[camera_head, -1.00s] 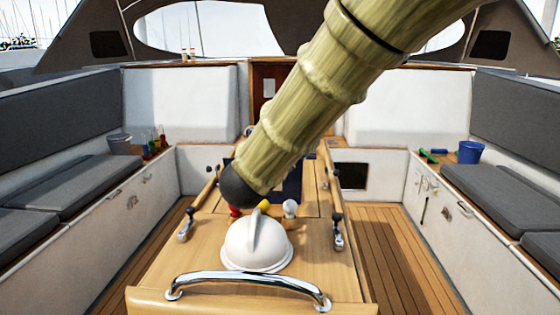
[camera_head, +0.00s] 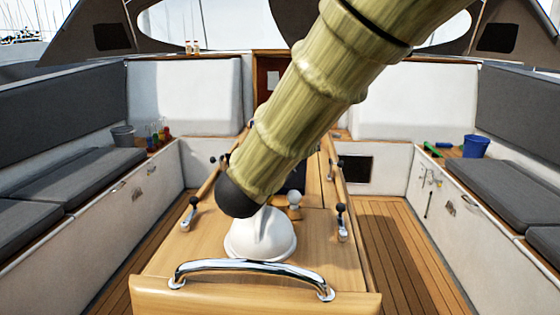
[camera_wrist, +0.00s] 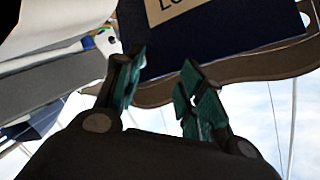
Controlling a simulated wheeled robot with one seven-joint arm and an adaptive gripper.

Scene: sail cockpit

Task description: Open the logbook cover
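The logbook (camera_wrist: 225,42) is dark blue with a cream label (camera_wrist: 175,9) bearing partly cropped letters. It fills the upper middle of the wrist view, and its cover looks closed. In the head view, only a dark blue patch of it (camera_head: 295,178) shows on the table beside my arm. My gripper (camera_wrist: 163,73) is open, its teal-padded fingers apart near the logbook's lower left corner. I cannot tell whether a finger touches the book. My arm hides the gripper in the head view.
The wooden table (camera_head: 195,250) has a white dome (camera_head: 262,240) and a chrome rail (camera_head: 250,270) at its near end. A pale knob (camera_head: 295,198) stands close to my arm. Bench seats (camera_head: 80,180) line both sides. Wooden floor (camera_head: 400,250) is clear at right.

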